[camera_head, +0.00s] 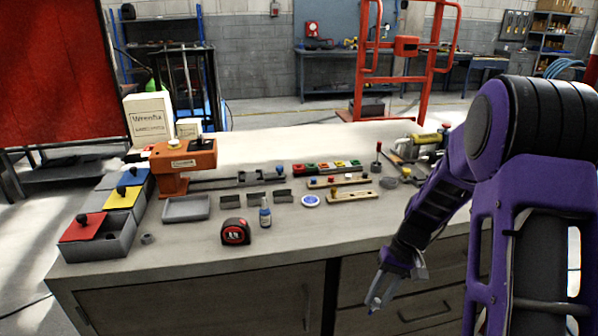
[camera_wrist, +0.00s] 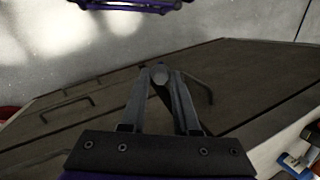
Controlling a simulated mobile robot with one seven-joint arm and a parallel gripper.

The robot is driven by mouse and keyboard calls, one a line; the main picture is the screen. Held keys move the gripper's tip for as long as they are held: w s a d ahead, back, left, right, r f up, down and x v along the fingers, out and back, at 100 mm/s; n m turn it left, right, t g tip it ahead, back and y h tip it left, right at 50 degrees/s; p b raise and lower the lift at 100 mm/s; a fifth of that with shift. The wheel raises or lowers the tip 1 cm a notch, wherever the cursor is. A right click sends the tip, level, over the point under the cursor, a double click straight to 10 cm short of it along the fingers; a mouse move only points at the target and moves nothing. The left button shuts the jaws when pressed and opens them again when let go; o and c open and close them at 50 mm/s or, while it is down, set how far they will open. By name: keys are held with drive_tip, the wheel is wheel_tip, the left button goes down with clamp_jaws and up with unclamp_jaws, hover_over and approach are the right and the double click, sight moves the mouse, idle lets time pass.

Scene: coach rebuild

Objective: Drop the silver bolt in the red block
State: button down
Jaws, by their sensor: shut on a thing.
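My gripper (camera_head: 375,304) hangs in front of the workbench, below the level of its top, by the drawers. In the wrist view my gripper (camera_wrist: 160,82) has its fingertips closed on a small grey, round-headed thing, which looks like the silver bolt (camera_wrist: 160,74). In the head view the bolt (camera_head: 373,306) is only a small pale spot at the fingertips. A row of small coloured blocks stands towards the back of the benchtop. The red block (camera_head: 298,169) is at its left end; another reddish one is in the row. Their openings are too small to make out.
Bins with coloured lids (camera_head: 122,197) and an orange press (camera_head: 184,158) are at the left.

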drive_tip(key=shift+r, duration=0.1)
drive_tip(key=shift+r+p, duration=1.6)
drive_tip(key=shift+r, duration=0.6)
